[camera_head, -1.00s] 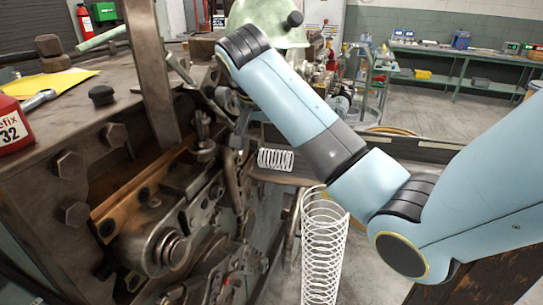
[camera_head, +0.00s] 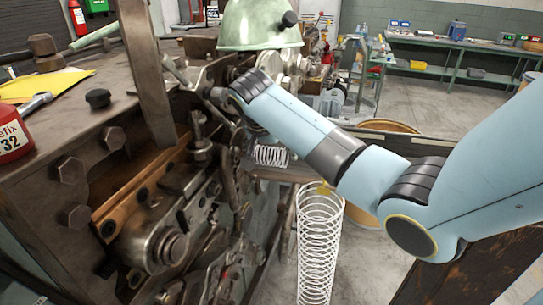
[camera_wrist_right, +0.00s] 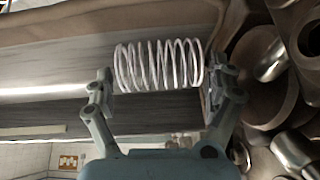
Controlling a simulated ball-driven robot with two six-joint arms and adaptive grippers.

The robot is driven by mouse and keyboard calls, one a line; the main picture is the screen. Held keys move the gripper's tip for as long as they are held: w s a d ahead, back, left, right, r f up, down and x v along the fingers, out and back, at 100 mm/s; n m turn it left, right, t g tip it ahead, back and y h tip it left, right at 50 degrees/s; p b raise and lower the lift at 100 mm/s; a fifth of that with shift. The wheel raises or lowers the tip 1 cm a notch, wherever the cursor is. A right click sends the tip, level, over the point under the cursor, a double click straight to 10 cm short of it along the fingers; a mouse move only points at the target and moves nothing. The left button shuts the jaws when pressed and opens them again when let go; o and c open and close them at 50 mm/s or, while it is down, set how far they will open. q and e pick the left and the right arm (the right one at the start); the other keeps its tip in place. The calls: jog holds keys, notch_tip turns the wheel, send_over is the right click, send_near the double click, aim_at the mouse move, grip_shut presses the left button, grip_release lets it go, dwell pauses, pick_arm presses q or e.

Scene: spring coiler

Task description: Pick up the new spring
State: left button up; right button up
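The small white coil spring (camera_head: 271,155) lies on its side on a metal ledge of the machine, below my right forearm in the head view. In the right wrist view the spring (camera_wrist_right: 158,66) lies crosswise in front of my right gripper (camera_wrist_right: 158,84). The gripper's two fingers are spread wide, one near each end of the spring. I cannot tell whether either finger touches it. In the head view the right gripper's fingers are hidden at the machine. My left gripper is not in view.
A tall white wire coil (camera_head: 320,245) stands below my right arm. The coiling machine (camera_head: 150,200) fills the left, with bolts and levers close to the gripper. A green helmet (camera_head: 259,25), red bottle (camera_head: 12,135) and yellow paper (camera_head: 45,84) are on top.

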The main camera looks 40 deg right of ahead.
jog(key=c, duration=0.9)
jog(key=shift+o, duration=0.2)
